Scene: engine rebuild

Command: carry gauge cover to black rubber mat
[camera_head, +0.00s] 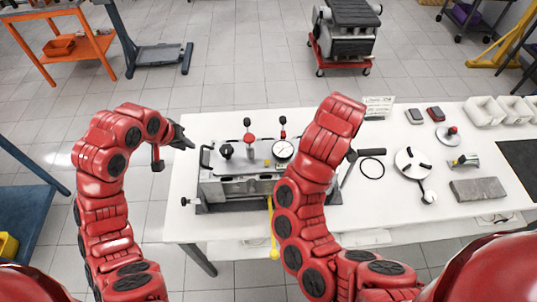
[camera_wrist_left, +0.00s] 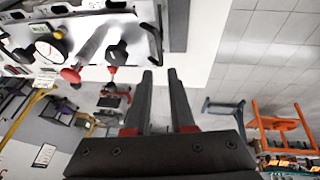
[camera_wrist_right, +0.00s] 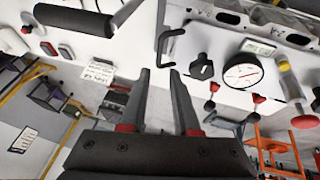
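A white-faced dial gauge (camera_head: 283,149) sits on the grey engine block (camera_head: 240,188) on the white table. It also shows in the left wrist view (camera_wrist_left: 48,48) and the right wrist view (camera_wrist_right: 242,72). I cannot tell which part is the gauge cover. The black rubber mat (camera_head: 520,160) lies flat at the table's right end. My left gripper (camera_head: 184,137) is left of the block above the table's edge; its fingers (camera_wrist_left: 160,72) are apart and empty. My right gripper is hidden behind its arm in the head view; its fingers (camera_wrist_right: 159,71) are apart and empty.
Black and red knobs stand up from the block. A black-headed mallet (camera_head: 349,168), a black ring (camera_head: 372,167), a round white fixture (camera_head: 412,161) and a grey slab (camera_head: 478,189) lie between block and mat. White bins (camera_head: 485,111) stand behind the mat.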

